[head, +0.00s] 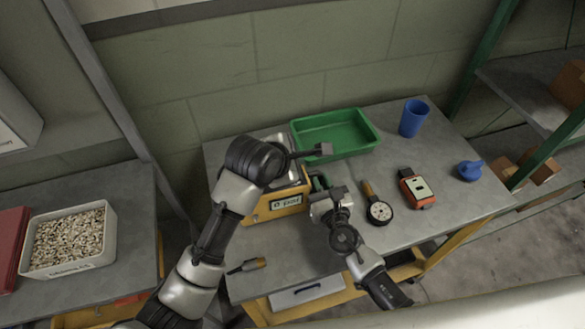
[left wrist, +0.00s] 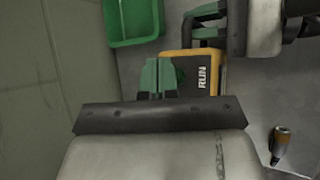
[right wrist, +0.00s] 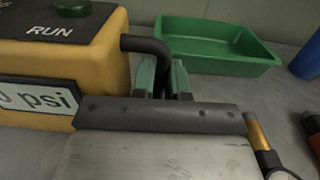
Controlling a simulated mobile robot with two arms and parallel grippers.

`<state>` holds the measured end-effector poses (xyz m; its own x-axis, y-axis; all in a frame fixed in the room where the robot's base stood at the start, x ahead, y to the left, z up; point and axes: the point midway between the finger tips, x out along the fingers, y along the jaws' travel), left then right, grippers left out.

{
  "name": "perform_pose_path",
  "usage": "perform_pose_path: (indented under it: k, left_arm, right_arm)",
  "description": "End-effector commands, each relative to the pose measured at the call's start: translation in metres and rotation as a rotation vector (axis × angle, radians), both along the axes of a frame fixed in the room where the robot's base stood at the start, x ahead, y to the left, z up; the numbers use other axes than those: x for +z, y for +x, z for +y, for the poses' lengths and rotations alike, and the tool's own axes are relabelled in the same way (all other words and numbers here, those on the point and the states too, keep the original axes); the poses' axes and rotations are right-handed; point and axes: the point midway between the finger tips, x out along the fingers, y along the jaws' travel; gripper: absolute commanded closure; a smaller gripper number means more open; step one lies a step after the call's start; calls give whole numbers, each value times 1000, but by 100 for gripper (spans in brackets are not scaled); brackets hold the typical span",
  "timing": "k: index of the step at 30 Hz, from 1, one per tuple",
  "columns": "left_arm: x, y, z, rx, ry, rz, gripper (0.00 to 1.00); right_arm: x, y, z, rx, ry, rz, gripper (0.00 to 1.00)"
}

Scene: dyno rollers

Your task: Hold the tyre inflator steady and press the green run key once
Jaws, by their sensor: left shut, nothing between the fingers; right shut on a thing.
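The tyre inflator (head: 276,208) is a yellow box with a dark top and a "0 psi" display, standing on the grey bench. My right gripper (right wrist: 162,78) is shut on the black bar handle (right wrist: 148,46) at the inflator's right side. My left gripper (left wrist: 158,78) is shut and empty over the inflator's top, close to the key. Its fingers are hidden in the head view. I cannot tell whether they touch the key.
A green tray (head: 360,149) lies behind the inflator. To the right are a round gauge (head: 380,212), an orange-red handheld device (head: 418,190), a blue cup (head: 413,118) and a blue object (head: 469,171). A small tool (head: 246,266) lies at the front left.

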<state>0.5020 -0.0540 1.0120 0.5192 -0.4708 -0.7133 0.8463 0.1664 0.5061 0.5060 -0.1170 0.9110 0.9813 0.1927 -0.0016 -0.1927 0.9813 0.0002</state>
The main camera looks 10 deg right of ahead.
Motion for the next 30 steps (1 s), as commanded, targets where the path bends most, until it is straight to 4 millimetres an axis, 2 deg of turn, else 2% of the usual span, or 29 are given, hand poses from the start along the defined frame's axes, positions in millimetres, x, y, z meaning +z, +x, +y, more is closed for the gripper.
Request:
perform_pose_path:
  k: [30]
  left_arm:
    - [-8,-1,0,0,0,0,100]
  right_arm:
    - [3,1,0,-1,7,-5,100]
